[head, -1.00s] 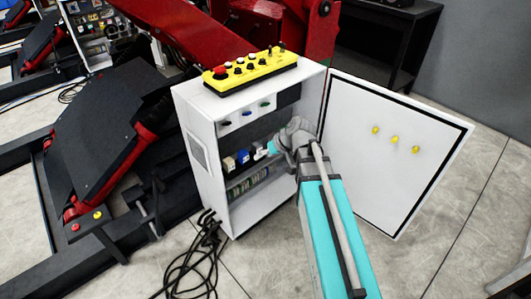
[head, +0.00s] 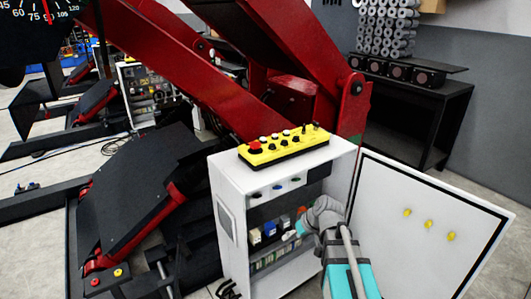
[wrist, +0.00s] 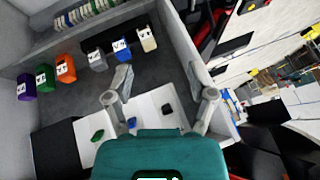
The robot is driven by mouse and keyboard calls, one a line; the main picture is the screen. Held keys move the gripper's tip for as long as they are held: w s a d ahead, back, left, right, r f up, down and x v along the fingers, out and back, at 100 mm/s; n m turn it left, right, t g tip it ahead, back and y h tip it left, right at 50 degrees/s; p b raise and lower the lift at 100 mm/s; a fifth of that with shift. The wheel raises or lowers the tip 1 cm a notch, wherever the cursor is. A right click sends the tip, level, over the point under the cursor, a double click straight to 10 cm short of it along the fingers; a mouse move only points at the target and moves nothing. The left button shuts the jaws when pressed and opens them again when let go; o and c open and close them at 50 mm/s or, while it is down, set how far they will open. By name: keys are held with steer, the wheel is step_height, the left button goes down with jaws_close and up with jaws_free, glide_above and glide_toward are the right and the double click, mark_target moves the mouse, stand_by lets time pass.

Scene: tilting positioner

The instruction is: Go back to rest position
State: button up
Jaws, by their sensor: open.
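My gripper (wrist: 165,92) is open in the wrist view, its two grey fingers apart with nothing seen between them. In the head view my gripper (head: 291,235) is at the open front of the white control cabinet (head: 228,240), near the row of modules inside. The wrist view shows purple (wrist: 26,87), green (wrist: 45,78), orange (wrist: 66,68), grey (wrist: 97,59), blue (wrist: 121,49) and beige (wrist: 147,39) modules. The fingers appear apart from them. In the head view my arm partly hides the cabinet interior.
The cabinet door (head: 425,235) stands open to the right of my arm. A yellow button box (head: 284,147) sits on the cabinet top. The red positioner arm (head: 190,65) rises behind. A black bench (head: 415,105) stands at back right.

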steer(key=s+d+r+m+g+h+p, duration=0.2)
steer(key=s+r+m+g+h+p, duration=0.1)
steer(key=s+p, duration=0.6)
step_height(320, 180, up, 3)
steer(key=s+m+h, duration=0.1)
steer(key=h, duration=0.1)
steer(key=shift+s+d+r+g+h, duration=0.2)
steer(key=shift+s+d+g+h, duration=0.1)
steer(key=shift+d, duration=0.1)
steer(key=shift+c, duration=0.2)
stand_by(0.5)
